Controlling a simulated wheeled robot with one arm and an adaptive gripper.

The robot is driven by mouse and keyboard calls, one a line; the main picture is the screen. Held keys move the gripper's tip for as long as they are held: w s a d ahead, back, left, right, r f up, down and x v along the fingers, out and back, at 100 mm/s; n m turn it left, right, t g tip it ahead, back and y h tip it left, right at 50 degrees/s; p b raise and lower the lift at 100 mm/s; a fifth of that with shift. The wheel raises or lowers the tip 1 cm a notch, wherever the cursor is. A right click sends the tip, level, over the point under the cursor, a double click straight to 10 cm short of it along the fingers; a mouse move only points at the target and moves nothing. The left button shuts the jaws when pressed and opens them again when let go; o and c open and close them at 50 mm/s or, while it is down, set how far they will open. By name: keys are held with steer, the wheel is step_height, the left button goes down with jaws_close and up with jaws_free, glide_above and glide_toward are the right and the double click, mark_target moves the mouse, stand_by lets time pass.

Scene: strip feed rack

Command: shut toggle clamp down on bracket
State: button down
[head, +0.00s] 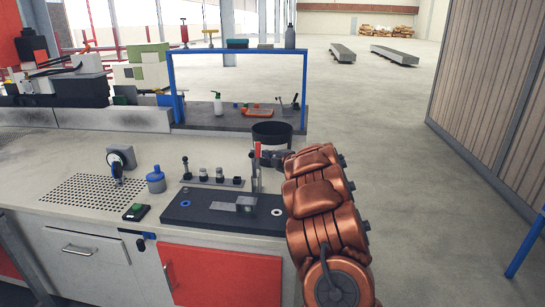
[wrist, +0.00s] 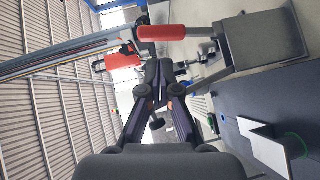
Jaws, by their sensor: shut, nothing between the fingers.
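The toggle clamp has a red handle (head: 257,150) that stands upright at the back right of the dark fixture plate (head: 200,211). In the wrist view the red handle (wrist: 162,32) lies just beyond my fingertips, with metal linkage running right to a grey block. The bracket (head: 246,203) is a small grey metal piece on the plate; it also shows in the wrist view (wrist: 268,150). My gripper (head: 271,157) is shut and empty, close to the right of the handle. In the wrist view its fingertips (wrist: 160,66) are together. I cannot tell whether they touch the handle.
A row of knobs and posts (head: 212,178) lies behind the plate. The floor right of the bench is open.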

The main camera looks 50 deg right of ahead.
steer(key=shift+p+x, duration=0.3)
steer(key=shift+x, duration=2.15)
steer(key=shift+w+r+p, duration=0.15)
steer(key=shift+r+p, duration=0.05)
steer(key=shift+p, duration=0.6)
